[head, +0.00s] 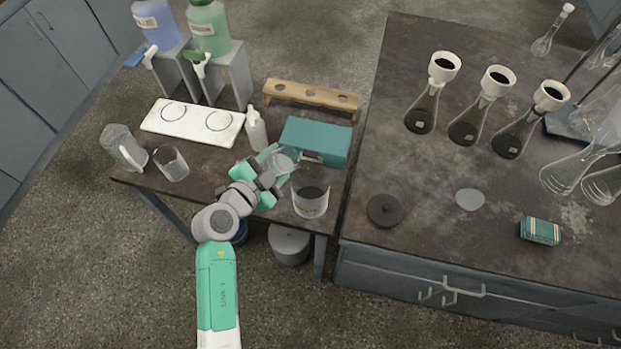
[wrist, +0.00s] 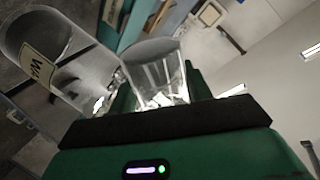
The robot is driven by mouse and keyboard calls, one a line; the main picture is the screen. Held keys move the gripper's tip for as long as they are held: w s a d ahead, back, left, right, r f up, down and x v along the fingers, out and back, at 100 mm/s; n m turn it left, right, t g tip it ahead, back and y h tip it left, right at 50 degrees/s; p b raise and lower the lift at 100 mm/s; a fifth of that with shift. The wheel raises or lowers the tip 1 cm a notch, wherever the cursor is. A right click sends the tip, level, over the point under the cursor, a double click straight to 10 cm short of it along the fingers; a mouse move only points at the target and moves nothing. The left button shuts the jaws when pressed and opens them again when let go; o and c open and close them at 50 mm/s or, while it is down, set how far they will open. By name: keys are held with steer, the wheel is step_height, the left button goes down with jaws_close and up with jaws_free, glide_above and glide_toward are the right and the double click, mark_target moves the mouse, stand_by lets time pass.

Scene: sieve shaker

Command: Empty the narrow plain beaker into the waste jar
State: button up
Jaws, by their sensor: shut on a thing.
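My gripper (head: 272,173) is shut on a clear glass beaker (head: 284,160), which shows no markings I can make out. In the wrist view the beaker (wrist: 158,74) stands out between the jaws, with a few bright patches low in it; I cannot tell its contents. It looks tilted relative to the waste jar (head: 310,204), a clear wide jar with a pale label and dark inside, at the side table's front right. The jar (wrist: 88,77) also shows left of the beaker in the wrist view, its label partly readable. Beaker and jar are close; whether they touch is unclear.
A glass jug (head: 121,147) and another beaker (head: 171,163) stand on the table's left. A white bottle (head: 256,130), a teal box (head: 316,141) and a wooden rack (head: 311,96) are behind. The right bench holds a black lid (head: 384,210) and several flasks (head: 422,112).

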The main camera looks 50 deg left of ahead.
steer(key=shift+p, duration=0.4)
steer(key=shift+r+m+g+y+p, duration=0.35)
steer(key=shift+m+p, duration=0.45)
steer(key=shift+p, duration=0.75)
steer(key=shift+f+m+g+y+p, duration=0.25)
steer(key=shift+f+m+g+p, duration=0.15)
steer(key=shift+m+p, duration=0.35)
stand_by(0.5)
steer(key=shift+d+r+m+y+p, duration=0.1)
steer(key=shift+r+m+y+p, duration=0.3)
steer(key=shift+p, duration=1.3)
steer(key=shift+w+d+r+m+g+p, duration=0.35)
steer(key=shift+w+d+m+p, duration=0.1)
steer(key=shift+d+m+p, duration=0.25)
stand_by(1.7)
steer(key=shift+w+f+y, duration=0.1)
steer(key=shift+f+y, duration=0.05)
steer(key=shift+y, duration=0.25)
stand_by(0.3)
